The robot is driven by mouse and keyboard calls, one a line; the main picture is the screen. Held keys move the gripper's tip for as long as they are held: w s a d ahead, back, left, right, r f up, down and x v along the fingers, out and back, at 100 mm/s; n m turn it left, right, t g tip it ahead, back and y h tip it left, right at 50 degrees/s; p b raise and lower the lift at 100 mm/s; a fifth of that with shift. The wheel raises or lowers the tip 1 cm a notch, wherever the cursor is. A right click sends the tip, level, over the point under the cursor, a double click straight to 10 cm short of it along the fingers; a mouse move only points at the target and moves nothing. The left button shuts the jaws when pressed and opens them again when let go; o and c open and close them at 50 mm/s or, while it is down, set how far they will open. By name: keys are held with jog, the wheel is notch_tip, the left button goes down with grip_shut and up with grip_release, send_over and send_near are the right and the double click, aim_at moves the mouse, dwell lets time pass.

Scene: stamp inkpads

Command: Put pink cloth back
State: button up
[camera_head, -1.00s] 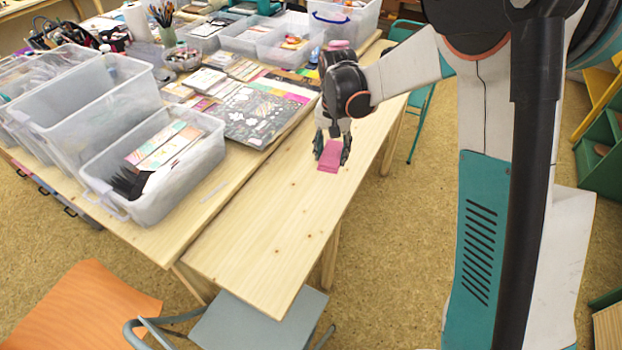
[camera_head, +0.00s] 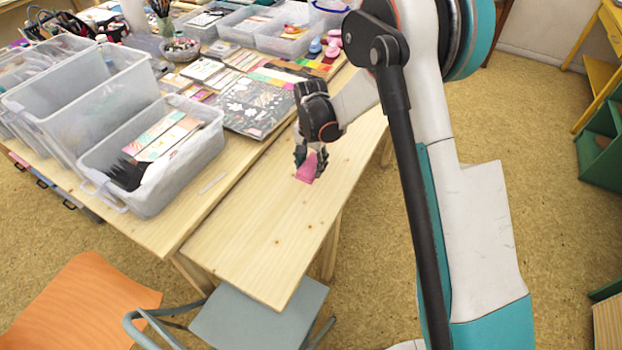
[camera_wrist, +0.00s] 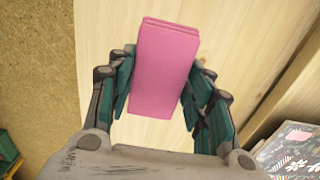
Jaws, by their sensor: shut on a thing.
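The pink cloth (camera_head: 307,168) is a small folded pad. In the head view it is at my gripper's fingertips, close over the bare light wood table (camera_head: 262,228). My gripper (camera_head: 311,163) points down and is shut on the cloth. In the wrist view the pink cloth (camera_wrist: 164,72) is between the fingers of my gripper (camera_wrist: 158,95), with its far end beyond the fingertips. It looks tilted in the head view. Whether it touches the table is hard to tell.
A clear plastic bin (camera_head: 205,145) with colour cards and a black brush stands to the left. A patterned dark board (camera_head: 255,107) and small stamp pads (camera_head: 332,50) lie behind. A grey stool (camera_head: 258,320) and an orange chair (camera_head: 75,305) are in front. The table's near part is bare.

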aim_at(311, 165)
jog(key=shift+f+b, duration=0.8)
jog(key=shift+f, duration=1.9)
jog(key=shift+f, duration=0.2)
jog(key=o, duration=1)
jog(key=shift+r, duration=0.2)
notch_tip(311, 165, up, 12)
jog(key=p, duration=0.4)
jog(key=shift+r, duration=0.15)
